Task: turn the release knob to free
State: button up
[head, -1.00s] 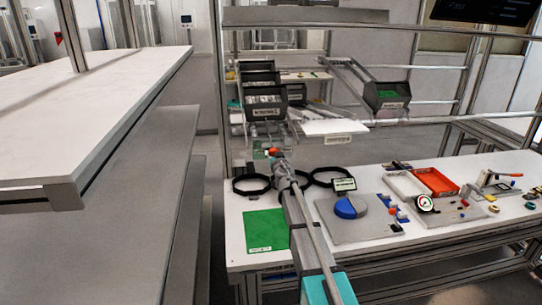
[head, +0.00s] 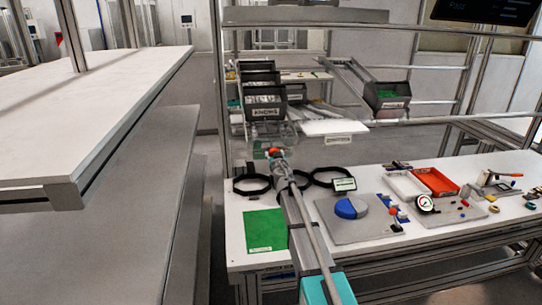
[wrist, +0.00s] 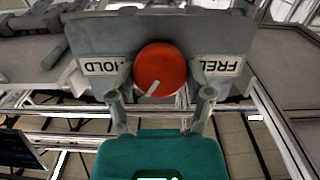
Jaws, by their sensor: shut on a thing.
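The release knob (wrist: 161,66) is a round red knob with a white mark, on a grey plate (wrist: 215,35) in the wrist view. The mark lies on the knob's lower part, pointing down and slightly left. A HOLD label (wrist: 101,66) is on the left and a FREE label (wrist: 216,66) on the right, partly covered by my fingers. My gripper (wrist: 161,80) has one finger on each side of the knob and is shut on it. In the head view the knob (head: 272,152) is a small red spot at my arm's end; its mark is too small to read there.
The white table (head: 240,215) holds a green mat (head: 264,230), black rings (head: 252,184), a grey board with a blue disc (head: 350,207), and a red tray (head: 437,181). Dark bins (head: 263,103) hang behind. A long grey bench (head: 150,200) stands at left.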

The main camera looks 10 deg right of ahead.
jog(key=shift+n+h, duration=0.3)
jog(key=shift+n, duration=0.2)
jog(key=shift+a+n+h, duration=0.1)
jog(key=shift+n+h, duration=0.2)
jog(key=shift+n, duration=0.7)
jog(key=shift+a+f+n+h+b, duration=0.1)
jog(key=shift+n+h+b, duration=0.5)
jog(key=shift+n, duration=0.9)
jog(key=shift+f+n+t+h+b, duration=0.1)
jog(key=shift+n+t+h+b, duration=0.45)
jog(key=shift+n, duration=1.25)
jog(key=shift+n+h+b, duration=0.35)
jog(key=shift+n+b, duration=0.1)
jog(key=shift+n, duration=1.15)
jog(key=o, duration=1.1)
